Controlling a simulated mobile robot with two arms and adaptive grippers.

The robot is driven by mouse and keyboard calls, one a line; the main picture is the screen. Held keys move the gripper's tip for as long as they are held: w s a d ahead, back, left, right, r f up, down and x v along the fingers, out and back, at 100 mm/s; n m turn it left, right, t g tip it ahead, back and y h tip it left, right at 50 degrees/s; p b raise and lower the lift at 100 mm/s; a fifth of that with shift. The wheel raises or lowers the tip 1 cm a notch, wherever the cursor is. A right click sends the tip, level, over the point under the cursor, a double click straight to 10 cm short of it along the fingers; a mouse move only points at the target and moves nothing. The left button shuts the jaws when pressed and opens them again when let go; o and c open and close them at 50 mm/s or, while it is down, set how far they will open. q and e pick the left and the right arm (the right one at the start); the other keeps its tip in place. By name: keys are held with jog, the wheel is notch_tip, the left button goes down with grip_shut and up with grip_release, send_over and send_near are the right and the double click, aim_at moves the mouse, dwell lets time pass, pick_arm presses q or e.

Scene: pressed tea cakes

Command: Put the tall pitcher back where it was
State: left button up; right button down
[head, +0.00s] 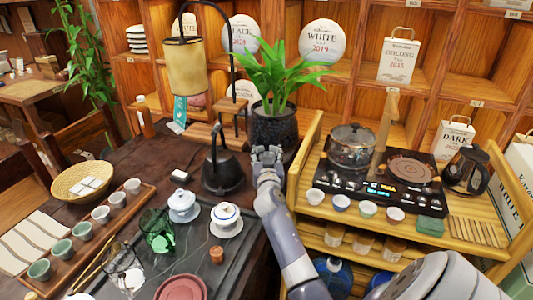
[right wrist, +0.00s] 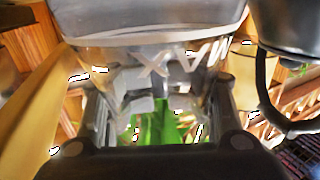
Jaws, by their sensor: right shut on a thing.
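My right gripper (head: 267,153) is between the black iron kettle (head: 223,172) and the wooden stove stand, in front of the potted plant. In the right wrist view my right gripper (right wrist: 160,108) is shut on a clear glass vessel (right wrist: 155,65), which looks like the tall pitcher. Its wide body is above the fingers, and green shows through its lower part. In the head view I cannot make out the pitcher's outline at the gripper. My left gripper is not in view.
The potted plant (head: 274,128) stands close behind the gripper. The stove stand (head: 300,175) with a glass pot (head: 351,148) and small cups is on the right. A green-tinted glass vessel (head: 157,232) and lidded bowls (head: 225,217) stand on the dark tea tray (head: 205,262).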

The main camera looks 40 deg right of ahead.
jog(key=shift+r, duration=0.25)
jog(key=shift+f, duration=0.15)
jog(key=c, duration=1)
grip_release()
jog(key=shift+f, duration=0.1)
jog(key=shift+s+a, duration=0.1)
jog(key=v, duration=0.7)
jog(key=shift+s+a+r+b, duration=0.1)
jog(key=shift+s+r+b, duration=0.1)
jog(key=shift+b, duration=0.1)
jog(key=shift+w, duration=0.1)
